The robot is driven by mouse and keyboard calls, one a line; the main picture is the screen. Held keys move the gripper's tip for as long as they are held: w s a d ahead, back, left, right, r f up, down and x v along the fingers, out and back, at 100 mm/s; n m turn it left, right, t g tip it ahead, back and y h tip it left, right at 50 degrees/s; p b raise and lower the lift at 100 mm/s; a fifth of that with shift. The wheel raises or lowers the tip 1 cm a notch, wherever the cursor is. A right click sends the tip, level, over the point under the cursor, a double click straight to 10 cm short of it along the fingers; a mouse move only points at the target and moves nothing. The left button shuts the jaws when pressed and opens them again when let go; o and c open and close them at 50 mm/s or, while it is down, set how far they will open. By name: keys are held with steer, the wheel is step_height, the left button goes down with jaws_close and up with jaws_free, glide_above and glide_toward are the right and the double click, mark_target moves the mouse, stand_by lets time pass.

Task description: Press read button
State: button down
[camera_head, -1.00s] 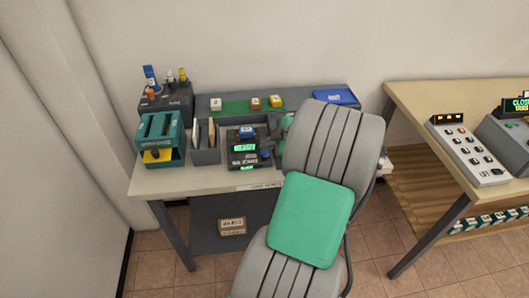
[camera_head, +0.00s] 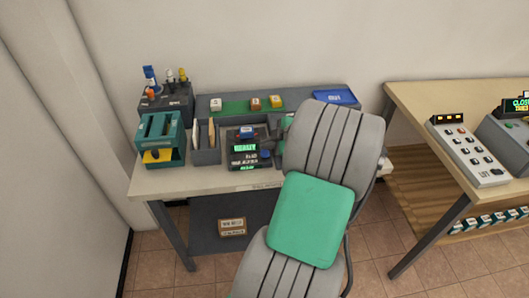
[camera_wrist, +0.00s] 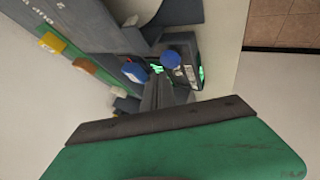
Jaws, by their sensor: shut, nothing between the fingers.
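A dark reader device (camera_head: 243,160) with a lit display of green and white text stands on the left table. A round blue button (camera_head: 265,153) is at its right side; the button also shows in the wrist view (camera_wrist: 169,60). A small blue and white block (camera_head: 246,132) sits at the device's back edge. In the wrist view my gripper (camera_wrist: 165,122) shows at the bottom as a green body with a dark front edge, shut and empty. The button appears beyond it, with a visible gap in the picture. In the head view the gripper's tip is hidden or unclear.
A grey bin (camera_head: 206,148) with envelopes adjoins the device on the left, beside a teal rack (camera_head: 174,136). White, brown and yellow blocks (camera_head: 276,102) stand on the back shelf. A second table (camera_head: 410,100) with a keypad console (camera_head: 468,152) is at right.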

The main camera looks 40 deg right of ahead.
mark_target(267, 153)
stand_by(0.4)
steer(key=shift+f+b, duration=0.45)
steer(key=shift+b, duration=0.3)
steer(key=shift+f+b, duration=0.5)
steer(key=shift+b, duration=0.1)
stand_by(0.4)
steer(key=shift+r+p, duration=0.3)
steer(key=shift+r, duration=0.65)
steer(key=shift+r+p, duration=1.05)
steer(key=shift+r, duration=1.45)
